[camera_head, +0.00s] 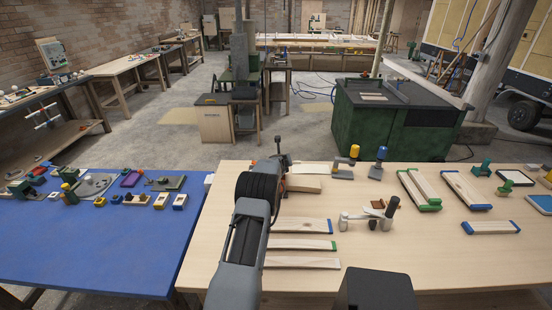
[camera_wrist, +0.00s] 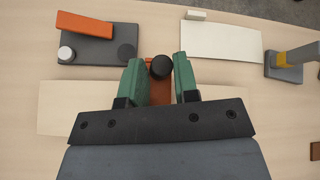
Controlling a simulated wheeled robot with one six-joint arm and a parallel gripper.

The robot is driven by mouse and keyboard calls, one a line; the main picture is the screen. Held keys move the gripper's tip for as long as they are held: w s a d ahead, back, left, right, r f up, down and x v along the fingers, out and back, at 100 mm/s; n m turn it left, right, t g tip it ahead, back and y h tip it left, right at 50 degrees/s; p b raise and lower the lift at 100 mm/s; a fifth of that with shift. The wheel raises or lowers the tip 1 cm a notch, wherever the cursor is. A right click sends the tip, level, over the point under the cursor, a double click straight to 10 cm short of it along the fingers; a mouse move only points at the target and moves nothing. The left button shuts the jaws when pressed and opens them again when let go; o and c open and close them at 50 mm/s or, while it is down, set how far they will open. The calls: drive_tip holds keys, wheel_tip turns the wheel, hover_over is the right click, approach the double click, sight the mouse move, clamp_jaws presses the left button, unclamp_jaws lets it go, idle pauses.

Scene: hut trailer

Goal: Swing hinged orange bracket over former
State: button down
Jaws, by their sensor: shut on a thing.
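My gripper (camera_wrist: 160,68) has green fingers, one on each side of a black round knob (camera_wrist: 160,66) with an orange piece (camera_wrist: 160,90) below it. It is shut on this orange piece with the knob, though the exact contact is partly hidden by the fingers. A second orange bar (camera_wrist: 84,24) lies slanted across a dark plate (camera_wrist: 98,54) at the upper left of the wrist view, beside a white-topped post (camera_wrist: 66,54). I cannot tell which part is the former. In the head view my arm hides most of the gripper, and only a little orange shows near it.
A pale board (camera_wrist: 55,105) lies under the gripper, and a white sheet (camera_wrist: 220,42) is at upper right. A grey block with a yellow band (camera_wrist: 283,60) stands at right. Boards and a small clamp-like fixture (camera_head: 372,217) lie on the wooden bench (camera_head: 400,255).

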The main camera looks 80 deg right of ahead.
drive_tip(key=shift+s+d+r+p, duration=0.15)
drive_tip(key=shift+d+r+p, duration=0.25)
drive_tip(key=shift+r+p, duration=0.3)
drive_tip(key=shift+f, duration=0.15)
drive_tip(key=shift+a+f+p, duration=0.15)
drive_tip(key=shift+f+p, duration=0.15)
drive_tip(key=shift+f, duration=0.1)
